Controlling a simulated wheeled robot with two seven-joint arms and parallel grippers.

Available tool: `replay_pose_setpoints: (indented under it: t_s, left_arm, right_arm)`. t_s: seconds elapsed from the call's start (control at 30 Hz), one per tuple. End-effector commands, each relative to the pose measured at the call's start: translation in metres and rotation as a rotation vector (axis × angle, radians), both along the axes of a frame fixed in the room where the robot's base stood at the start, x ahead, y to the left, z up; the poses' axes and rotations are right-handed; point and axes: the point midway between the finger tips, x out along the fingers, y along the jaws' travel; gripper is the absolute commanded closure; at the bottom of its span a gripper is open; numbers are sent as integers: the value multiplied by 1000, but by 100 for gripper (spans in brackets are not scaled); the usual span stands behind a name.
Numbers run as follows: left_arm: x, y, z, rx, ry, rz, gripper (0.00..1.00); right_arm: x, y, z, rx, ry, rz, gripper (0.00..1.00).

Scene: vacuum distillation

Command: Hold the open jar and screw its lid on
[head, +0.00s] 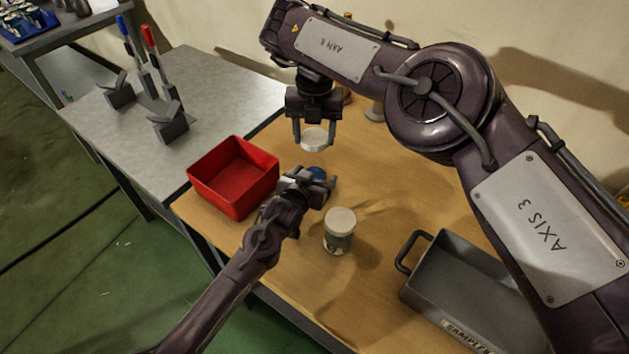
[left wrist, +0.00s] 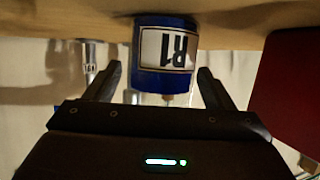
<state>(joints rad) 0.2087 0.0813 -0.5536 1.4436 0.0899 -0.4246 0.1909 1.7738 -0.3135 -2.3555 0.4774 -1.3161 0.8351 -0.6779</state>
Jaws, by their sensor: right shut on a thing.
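The jar with a blue band (head: 317,173) stands on the wooden table, partly hidden by my left gripper. In the left wrist view, which is upside down, its blue body (left wrist: 165,78) carries a white label reading R1. My left gripper (head: 320,188) is open, its fingers on either side of the jar with a gap at each side. In the left wrist view the open fingers (left wrist: 160,85) flank the jar. My right gripper (head: 313,136) is shut on the white lid (head: 314,141) and holds it above the jar, apart from it.
A red bin (head: 234,178) stands left of my left gripper. A second jar with a pale lid (head: 340,230) stands in front, and a grey handled tray (head: 470,285) is at the right. A grey table (head: 200,90) with stands adjoins at the left.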

Motion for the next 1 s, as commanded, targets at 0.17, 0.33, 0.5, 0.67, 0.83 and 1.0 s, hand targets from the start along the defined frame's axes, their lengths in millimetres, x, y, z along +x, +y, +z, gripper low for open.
replay_pose_setpoints:
  t_s: [0.17,0.33,0.5,0.67,0.83,1.0]
  left_arm:
    - [0,0,0,0,1,0,48]
    - [0,0,0,0,1,0,70]
    - [0,0,0,1,1,0,84]
    - [0,0,0,2,0,1,84]
    - [0,0,0,2,0,1,84]
    - [0,1,0,2,0,1,84]
  right_arm:
    - [0,0,0,0,0,0,66]
    - [0,0,0,0,0,0,66]
    - [0,0,0,0,0,0,66]
    - [-1,0,-14,0,3,1,66]
    - [-1,0,-40,0,4,1,66]
    - [0,0,-50,1,0,0,66]
